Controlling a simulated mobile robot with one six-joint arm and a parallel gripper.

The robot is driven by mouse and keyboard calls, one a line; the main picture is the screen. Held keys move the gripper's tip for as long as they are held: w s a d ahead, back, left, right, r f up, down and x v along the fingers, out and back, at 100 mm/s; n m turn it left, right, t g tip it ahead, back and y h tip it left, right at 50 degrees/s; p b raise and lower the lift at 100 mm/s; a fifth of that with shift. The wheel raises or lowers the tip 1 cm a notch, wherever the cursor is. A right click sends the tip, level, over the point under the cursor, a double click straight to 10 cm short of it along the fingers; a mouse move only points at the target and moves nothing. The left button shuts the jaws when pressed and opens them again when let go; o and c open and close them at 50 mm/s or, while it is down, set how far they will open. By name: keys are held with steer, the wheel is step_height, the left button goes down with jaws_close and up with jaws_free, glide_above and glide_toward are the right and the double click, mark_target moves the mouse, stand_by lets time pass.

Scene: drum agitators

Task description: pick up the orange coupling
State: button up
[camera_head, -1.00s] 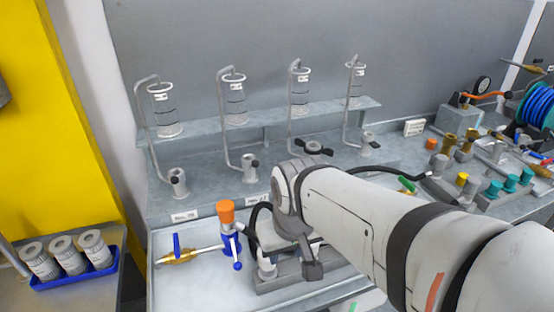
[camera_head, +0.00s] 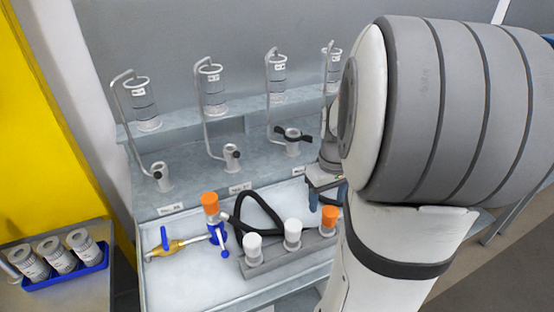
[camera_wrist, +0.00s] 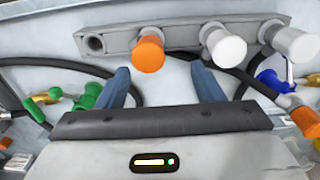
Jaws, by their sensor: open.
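In the wrist view the orange coupling (camera_wrist: 148,55) sits in the rack (camera_wrist: 120,38) between an empty hole and the white ones. My gripper (camera_head: 327,197) is just above and behind it in the head view, partly hidden by my arm. In the wrist view my gripper (camera_wrist: 163,76) has its blue fingers spread apart with nothing between them. The coupling lies just beyond the fingertips, a little left of centre.
Another orange piece (camera_head: 209,199) tops a blue valve (camera_head: 219,236) on the tray, with a brass fitting (camera_head: 167,246) beside it. A black hose (camera_head: 262,205) loops behind the rack. A green valve (camera_wrist: 90,96) lies left in the wrist view. The tray's front left is clear.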

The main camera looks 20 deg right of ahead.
steer(key=shift+d+f, duration=0.2)
steer(key=shift+d, duration=0.4)
steer(key=shift+s+d+f, duration=0.1)
steer(key=shift+f, duration=0.2)
step_height(320, 180, down, 7)
steer(key=shift+d+f+p, duration=0.1)
steer(key=shift+p, duration=0.25)
steer(key=c, duration=1.2)
